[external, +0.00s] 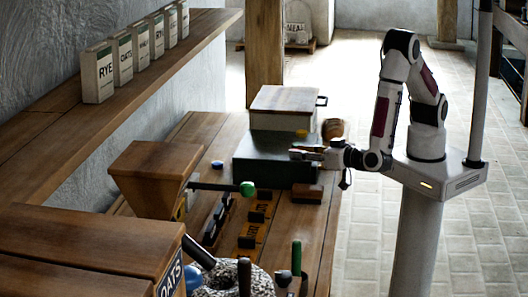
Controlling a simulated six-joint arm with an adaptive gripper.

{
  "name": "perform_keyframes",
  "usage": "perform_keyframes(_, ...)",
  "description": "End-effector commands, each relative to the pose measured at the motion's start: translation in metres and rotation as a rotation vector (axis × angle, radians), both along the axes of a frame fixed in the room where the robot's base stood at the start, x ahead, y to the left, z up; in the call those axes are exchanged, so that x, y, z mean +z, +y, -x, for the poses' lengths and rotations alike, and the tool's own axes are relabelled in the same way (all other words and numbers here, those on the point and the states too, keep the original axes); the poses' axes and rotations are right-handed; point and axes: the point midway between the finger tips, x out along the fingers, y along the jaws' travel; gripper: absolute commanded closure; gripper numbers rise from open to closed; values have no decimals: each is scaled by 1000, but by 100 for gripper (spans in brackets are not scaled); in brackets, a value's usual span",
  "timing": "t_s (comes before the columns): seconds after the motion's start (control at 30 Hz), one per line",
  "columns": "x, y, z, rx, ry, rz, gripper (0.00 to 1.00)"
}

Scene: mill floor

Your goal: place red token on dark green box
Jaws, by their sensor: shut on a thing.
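The dark green box (262,172) stands on the wooden bench, with a pale box behind it. My gripper (297,154) reaches in from the right, pointing left, over the right part of the green box's top. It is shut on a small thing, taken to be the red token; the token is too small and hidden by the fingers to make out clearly. I cannot tell whether the token touches the box top. A small yellow-orange piece (302,133) shows just behind my gripper, at the green box's back right.
The pale box (283,121) has a wooden lid. A brown block (307,193) lies in front of the green box. A brown rounded thing (333,128) is behind my wrist. A wooden hopper (155,165), green knob (247,188) and blue piece (217,164) are to the left.

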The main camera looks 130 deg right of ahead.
Motion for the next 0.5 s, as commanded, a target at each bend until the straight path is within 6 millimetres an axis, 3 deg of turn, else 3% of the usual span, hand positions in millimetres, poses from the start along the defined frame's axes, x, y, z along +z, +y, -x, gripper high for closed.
perform_keyframes(0.1,-3,0,0,0,1,0,84)
perform_keyframes(0.13,-2,0,0,0,1,0,67)
perform_keyframes(0.17,-2,0,0,0,1,0,59)
perform_keyframes(0.5,-2,0,0,0,0,0,58)
